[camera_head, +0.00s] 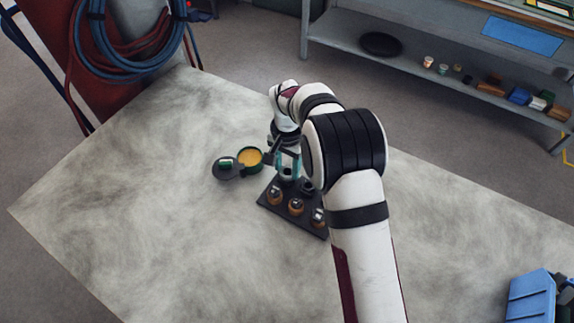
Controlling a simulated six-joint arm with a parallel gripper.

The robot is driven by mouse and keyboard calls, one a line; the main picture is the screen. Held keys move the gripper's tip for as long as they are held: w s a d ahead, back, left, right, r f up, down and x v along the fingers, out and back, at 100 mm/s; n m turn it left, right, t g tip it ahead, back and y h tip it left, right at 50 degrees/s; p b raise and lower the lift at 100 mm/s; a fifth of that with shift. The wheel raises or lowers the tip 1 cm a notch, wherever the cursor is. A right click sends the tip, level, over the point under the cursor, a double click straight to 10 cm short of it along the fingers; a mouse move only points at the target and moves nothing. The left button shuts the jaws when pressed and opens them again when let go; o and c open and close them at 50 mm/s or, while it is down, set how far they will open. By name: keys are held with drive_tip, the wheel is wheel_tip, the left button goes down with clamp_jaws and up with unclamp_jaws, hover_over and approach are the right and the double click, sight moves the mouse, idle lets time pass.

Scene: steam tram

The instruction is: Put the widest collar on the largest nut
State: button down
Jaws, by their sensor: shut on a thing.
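My gripper (286,169), with teal fingers, points down over the back part of a dark board (271,207). It is shut on a small dark piece, mostly hidden between the fingers; I cannot tell its shape or whether it touches the board. Several brown round pieces with grey tops stand along the board's front: one at left (274,193), one in the middle (295,206) and one at right (319,216). A darker piece (308,186) sits behind them, beside my arm. I cannot tell nuts from collars, or compare their widths, at this size.
A green tin (250,157) with yellow contents stands left of my gripper, beside a dark round lid or dish (228,170) with a green piece on it. The grey table (130,190) is clear at left and front. A blue bin (531,298) is at front right.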

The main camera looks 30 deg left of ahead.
drive_tip(key=shift+f, duration=0.1)
drive_tip(key=shift+c, duration=1.3)
unclamp_jaws()
drive_tip(key=shift+o, duration=0.2)
drive_tip(key=shift+o, duration=0.6)
wheel_tip(320, 180, up, 7)
